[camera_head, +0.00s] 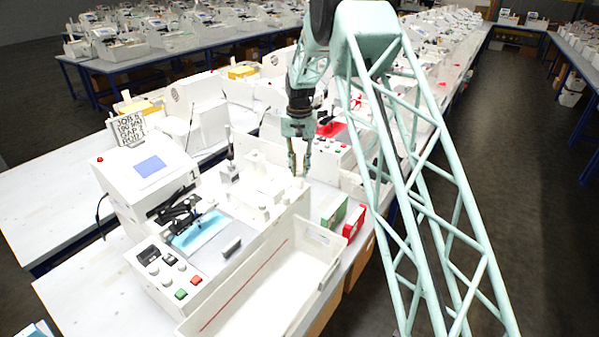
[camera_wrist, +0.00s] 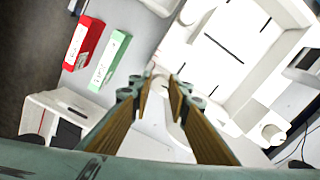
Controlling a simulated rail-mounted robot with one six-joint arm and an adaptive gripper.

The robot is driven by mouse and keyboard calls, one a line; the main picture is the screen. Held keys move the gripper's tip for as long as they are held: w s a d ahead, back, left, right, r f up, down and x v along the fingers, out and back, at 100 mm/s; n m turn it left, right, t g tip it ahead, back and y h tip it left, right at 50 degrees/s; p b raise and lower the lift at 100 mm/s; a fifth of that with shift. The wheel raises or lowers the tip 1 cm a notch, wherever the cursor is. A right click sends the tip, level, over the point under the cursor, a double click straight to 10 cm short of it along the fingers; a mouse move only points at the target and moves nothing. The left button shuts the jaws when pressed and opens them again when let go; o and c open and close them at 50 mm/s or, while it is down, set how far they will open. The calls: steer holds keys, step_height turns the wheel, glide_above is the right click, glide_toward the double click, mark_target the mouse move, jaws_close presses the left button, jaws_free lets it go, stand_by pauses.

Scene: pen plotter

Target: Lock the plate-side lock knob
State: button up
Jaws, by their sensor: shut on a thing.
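The pen plotter is a white machine (camera_head: 255,225) with a blue sheet (camera_head: 200,230) on its bed. My gripper (camera_head: 299,173) points down at the machine's far right part, over a small white upright knob. In the wrist view my gripper (camera_wrist: 161,80) has its two wooden-looking fingers close together at the tips, around a small pale knob (camera_wrist: 160,72), likely the plate-side lock knob. The fingertips hide much of it, and I cannot read its turn angle. Another white round post (camera_wrist: 272,133) stands on the machine at the right of the wrist view.
A green box (camera_head: 334,211) and a red box (camera_head: 354,222) stand right of the machine. An empty white tray (camera_head: 265,290) lies in front. A control box with a screen (camera_head: 150,167) is at the left. Similar machines fill the benches behind.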

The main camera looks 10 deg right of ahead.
mark_target(299, 172)
steer(key=shift+m, duration=1.1)
steer(key=o, duration=0.8)
steer(key=shift+o, duration=0.2)
steer(key=shift+r, duration=0.1)
step_height(299, 172, up, 12)
stand_by(0.4)
